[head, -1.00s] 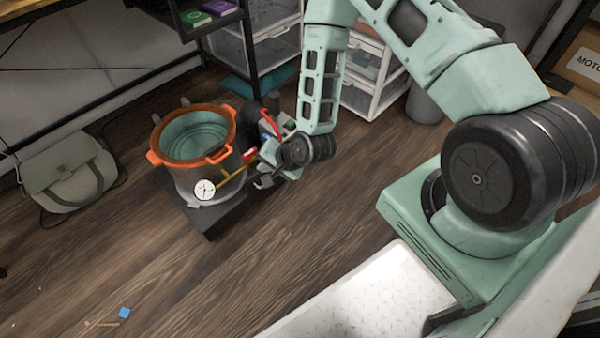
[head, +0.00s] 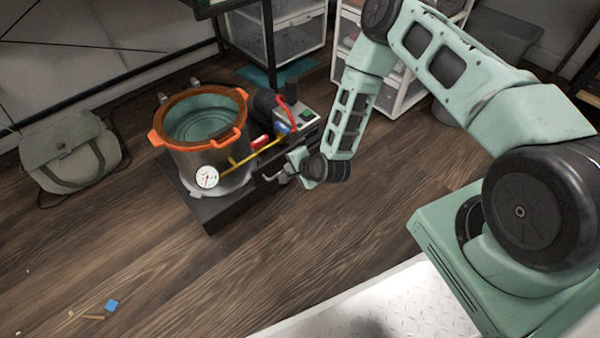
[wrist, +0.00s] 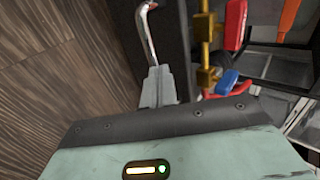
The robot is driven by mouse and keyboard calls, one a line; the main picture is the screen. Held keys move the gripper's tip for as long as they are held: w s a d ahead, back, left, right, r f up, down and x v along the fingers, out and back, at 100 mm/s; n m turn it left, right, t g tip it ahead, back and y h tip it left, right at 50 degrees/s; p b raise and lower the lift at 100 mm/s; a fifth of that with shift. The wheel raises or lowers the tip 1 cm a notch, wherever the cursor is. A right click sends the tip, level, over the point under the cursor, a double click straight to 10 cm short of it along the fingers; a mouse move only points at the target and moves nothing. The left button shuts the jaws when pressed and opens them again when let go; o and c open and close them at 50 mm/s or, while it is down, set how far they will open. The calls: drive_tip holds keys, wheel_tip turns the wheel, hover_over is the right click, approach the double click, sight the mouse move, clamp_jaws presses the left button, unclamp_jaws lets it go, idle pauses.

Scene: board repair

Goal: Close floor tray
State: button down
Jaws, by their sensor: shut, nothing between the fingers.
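The floor tray (head: 218,213) is a low black platform on the wooden floor, left of my arm in the head view. It carries a steel pot with an orange rim (head: 158,136) and a pump (head: 297,119). My gripper (head: 284,175) is low beside the tray's right side, shut and empty. In the wrist view the closed grey fingers of my gripper (wrist: 158,77) point at a thin curved metal bar (wrist: 147,30) along the dark tray edge. I cannot tell whether they touch it. Brass fittings (wrist: 207,50) with red and blue handles show to the right.
A shelf frame (head: 268,45) and clear drawer units (head: 400,85) stand behind. A grey-green bag (head: 65,150) lies at the left. A small blue piece (head: 112,305) is on the floor at the front left. The floor in front of the tray is mostly clear.

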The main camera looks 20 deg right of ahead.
sight(278, 160)
drive_tip(key=shift+w+a+r+b, duration=0.1)
drive_tip(key=shift+w+a+b, duration=0.2)
drive_tip(key=shift+w, duration=0.55)
drive_tip(key=shift+w+a+r+b, duration=0.1)
drive_tip(key=shift+w+a+b, duration=0.15)
drive_tip(key=shift+w, duration=0.55)
